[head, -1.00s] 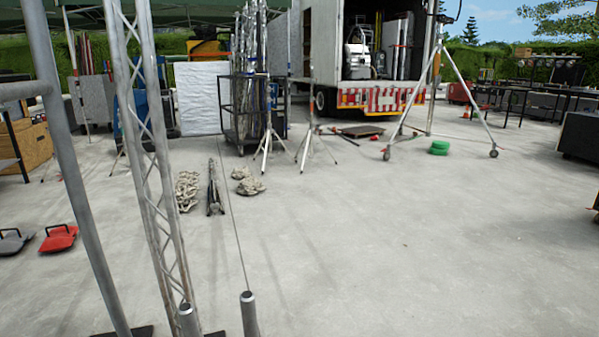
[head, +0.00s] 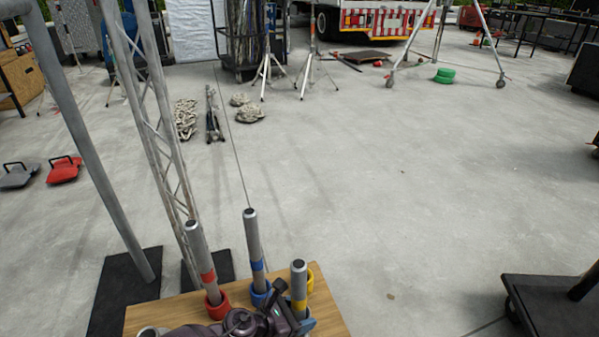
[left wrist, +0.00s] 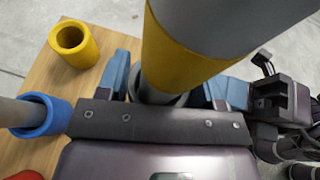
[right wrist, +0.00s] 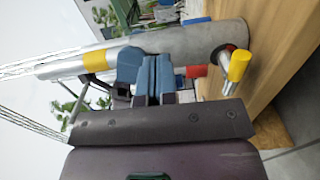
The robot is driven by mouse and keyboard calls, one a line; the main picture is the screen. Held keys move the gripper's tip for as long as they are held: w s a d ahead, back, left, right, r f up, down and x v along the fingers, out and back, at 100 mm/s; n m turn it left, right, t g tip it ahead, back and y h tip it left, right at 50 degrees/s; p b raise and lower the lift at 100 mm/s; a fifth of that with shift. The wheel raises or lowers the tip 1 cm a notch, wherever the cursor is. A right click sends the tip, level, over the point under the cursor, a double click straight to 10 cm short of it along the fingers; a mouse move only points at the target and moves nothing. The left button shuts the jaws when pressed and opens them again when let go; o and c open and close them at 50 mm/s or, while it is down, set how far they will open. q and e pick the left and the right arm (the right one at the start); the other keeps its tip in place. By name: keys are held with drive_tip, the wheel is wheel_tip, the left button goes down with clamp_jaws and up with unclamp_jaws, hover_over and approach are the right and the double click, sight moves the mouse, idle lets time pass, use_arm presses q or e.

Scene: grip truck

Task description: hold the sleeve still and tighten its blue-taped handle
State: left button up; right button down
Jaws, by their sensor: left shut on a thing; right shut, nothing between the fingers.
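Three upright grey tubes stand at the wooden board (head: 180,316): a red-taped one (head: 193,245), the blue-taped one (head: 252,238) and a yellow-taped one (head: 299,277). The blue-taped tube stands in a blue ring (left wrist: 36,116). My left gripper (left wrist: 172,92) is shut around the lower part of the yellow-taped tube (left wrist: 180,55), beside an empty yellow ring (left wrist: 72,42). My right gripper (right wrist: 152,78) is shut and empty, close to grey tubes in the right wrist view.
A red ring (head: 217,306) is on the board. Black plates (head: 122,290) and a truss (head: 160,130) stand at the left. A dark cart (head: 550,305) is at the lower right. The concrete floor (head: 400,190) beyond the board is largely clear.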

drive_tip(key=shift+a+f, duration=0.1)
idle(0.3)
drive_tip(key=shift+f, duration=0.1)
idle(0.3)
drive_tip(key=v, duration=0.6)
drive_tip(key=shift+d, duration=0.4)
drive_tip(key=shift+f, duration=0.1)
drive_tip(key=w+a+r, duration=0.1)
drive_tip(key=w+r, duration=0.2)
drive_tip(key=w, duration=0.3)
drive_tip(key=shift+a+r, duration=0.2)
drive_tip(key=shift+r, duration=0.05)
idle(0.8)
